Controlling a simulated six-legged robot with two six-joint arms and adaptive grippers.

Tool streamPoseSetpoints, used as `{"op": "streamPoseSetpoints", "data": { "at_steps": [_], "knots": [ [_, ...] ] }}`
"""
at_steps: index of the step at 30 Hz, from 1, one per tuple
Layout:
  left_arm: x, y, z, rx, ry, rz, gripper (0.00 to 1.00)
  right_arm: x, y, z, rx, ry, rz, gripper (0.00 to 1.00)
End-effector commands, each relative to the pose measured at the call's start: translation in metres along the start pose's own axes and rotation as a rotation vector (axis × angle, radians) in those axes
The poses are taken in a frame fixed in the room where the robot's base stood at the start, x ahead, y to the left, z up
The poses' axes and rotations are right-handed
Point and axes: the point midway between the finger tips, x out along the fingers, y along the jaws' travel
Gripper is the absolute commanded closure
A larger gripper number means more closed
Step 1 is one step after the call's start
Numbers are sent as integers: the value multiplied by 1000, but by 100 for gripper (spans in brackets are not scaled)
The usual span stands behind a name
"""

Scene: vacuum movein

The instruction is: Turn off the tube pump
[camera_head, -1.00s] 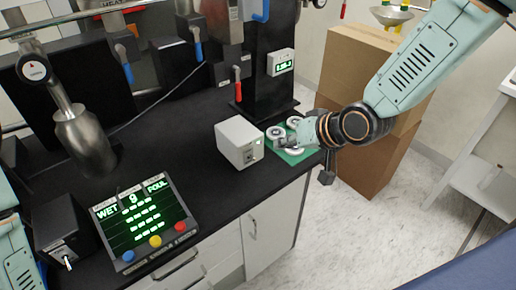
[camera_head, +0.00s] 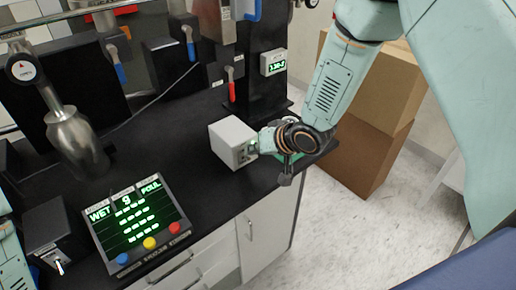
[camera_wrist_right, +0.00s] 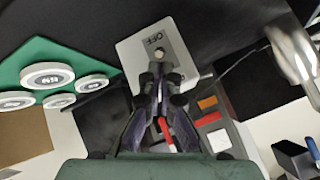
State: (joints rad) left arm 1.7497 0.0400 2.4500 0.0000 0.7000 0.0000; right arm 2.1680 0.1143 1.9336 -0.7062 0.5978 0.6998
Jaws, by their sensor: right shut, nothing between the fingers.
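A pale grey box (camera_head: 232,142) stands on the black bench; no name on it is readable, so I cannot tell if it is the tube pump. In the right wrist view its face (camera_wrist_right: 188,48) carries an "OFF" label and a small round knob or switch tip (camera_wrist_right: 159,54). My right gripper (camera_head: 256,144) is at the box's right-hand face. In the wrist view its shut, empty fingertips (camera_wrist_right: 157,74) are right by the switch; I cannot tell whether they touch it. My left gripper is not in view; only part of my left arm shows at the lower left edge.
A green mat with several white discs (camera_wrist_right: 55,76) lies beside the box. A control panel (camera_head: 140,225) with coloured buttons and a dark box (camera_head: 58,238) with a switch are at the left. A metal cylinder (camera_head: 77,145) hangs behind them. Cardboard boxes (camera_head: 362,155) stand beyond the bench.

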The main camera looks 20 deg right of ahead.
Motion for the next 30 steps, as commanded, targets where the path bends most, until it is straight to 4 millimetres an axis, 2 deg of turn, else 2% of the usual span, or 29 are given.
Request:
{"op": "streamPoseSetpoints", "data": {
  "at_steps": [10,30],
  "knots": [
    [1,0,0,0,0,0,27,0,1,0,0,5,-2,100],
    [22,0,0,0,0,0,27,0,4,7,-11,103,-51,100]
  ]
}}
